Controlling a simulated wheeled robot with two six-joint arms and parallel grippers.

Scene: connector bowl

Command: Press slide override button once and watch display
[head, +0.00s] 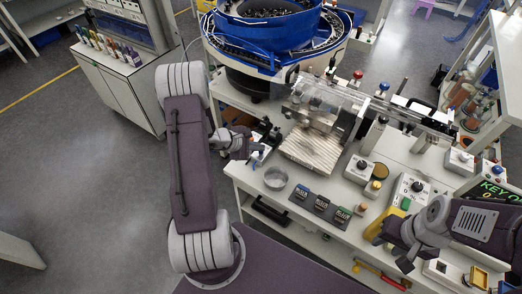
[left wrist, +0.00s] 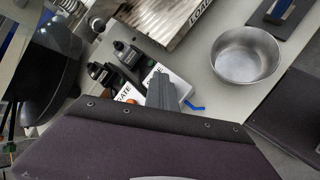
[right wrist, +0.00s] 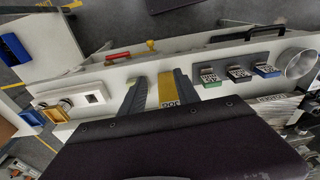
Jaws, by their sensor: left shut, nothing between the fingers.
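My left gripper (head: 258,153) is shut and empty at the left edge of the bench. In the left wrist view its finger (left wrist: 162,90) is in front of a white labelled box (left wrist: 178,86) with a blue lever, hiding part of the label. Whether it touches the box I cannot tell. Another label beside it (left wrist: 124,92) seems to read GATE. I cannot make out which control is the slide override button. The display (head: 495,190) at the right edge shows green text, partly cut off. My right gripper (right wrist: 157,95) is open, its fingers either side of a yellow block (right wrist: 167,90).
A steel bowl (head: 275,178) stands near the front left bench edge, with several small labelled bins (head: 322,204) to its right. Black fittings (left wrist: 103,73) stand close to the left gripper. A ridged metal plate (head: 312,148) and a blue bowl feeder (head: 270,30) are behind.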

